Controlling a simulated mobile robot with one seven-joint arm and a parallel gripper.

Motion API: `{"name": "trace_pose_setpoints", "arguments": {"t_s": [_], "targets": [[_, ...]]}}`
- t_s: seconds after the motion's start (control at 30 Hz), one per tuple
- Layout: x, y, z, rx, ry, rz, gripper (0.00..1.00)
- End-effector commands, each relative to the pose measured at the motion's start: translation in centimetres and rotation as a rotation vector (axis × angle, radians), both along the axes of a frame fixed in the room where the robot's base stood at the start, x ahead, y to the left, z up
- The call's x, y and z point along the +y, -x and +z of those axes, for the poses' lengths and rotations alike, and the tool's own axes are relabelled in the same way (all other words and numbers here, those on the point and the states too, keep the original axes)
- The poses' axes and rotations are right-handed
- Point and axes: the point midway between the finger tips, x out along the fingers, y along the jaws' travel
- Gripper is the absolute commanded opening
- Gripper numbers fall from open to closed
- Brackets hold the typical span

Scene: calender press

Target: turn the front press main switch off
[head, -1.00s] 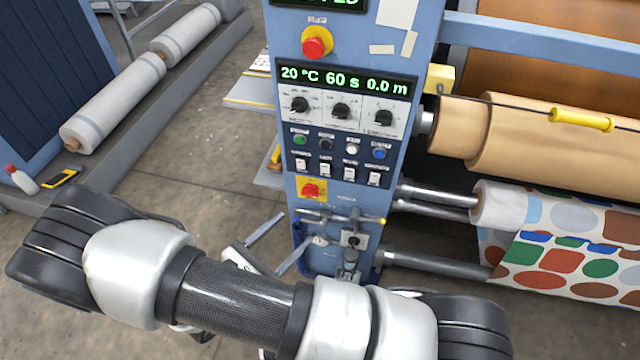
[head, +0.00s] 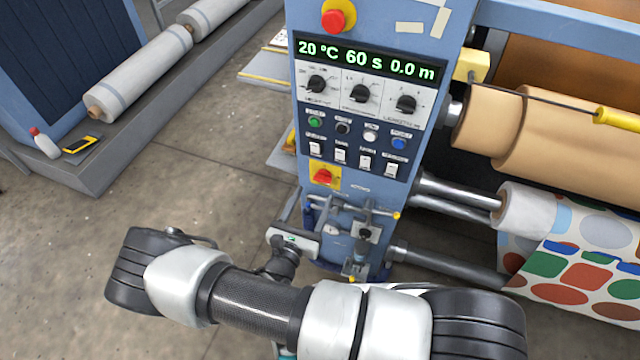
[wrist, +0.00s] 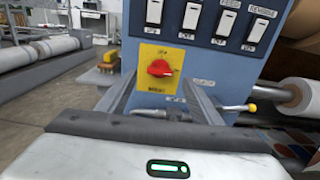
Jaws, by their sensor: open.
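The main switch is a red rotary knob (head: 323,177) on a yellow plate, low on the blue front panel of the press. In the wrist view the red knob (wrist: 160,69) sits near the top centre, its grip lying roughly level, with small lettering above and below it on the plate. My gripper (head: 311,208) is open and empty, just below and in front of the switch. In the wrist view its two fingers (wrist: 158,98) point towards the panel, one on each side below the knob. I see no contact with the knob.
Several white rocker switches (head: 340,155) and coloured buttons (head: 371,133) sit above the main switch. A red emergency knob (head: 335,20) is higher up. A metal lever with a yellow tip (head: 396,215) sticks out at the lower right. Rollers (head: 455,192) lie to the right.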

Motion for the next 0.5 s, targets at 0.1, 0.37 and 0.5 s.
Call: {"name": "trace_pose_setpoints", "arguments": {"t_s": [0.1, 0.37, 0.5], "targets": [[-0.9, -2.3, -0.1, -0.001, -0.001, -0.003, 0.59], [-1.9, -5.3, 0.0, 0.000, -0.001, -0.001, 0.59], [-2.1, -5.7, 0.0, 0.000, -0.001, -0.001, 0.59]]}}
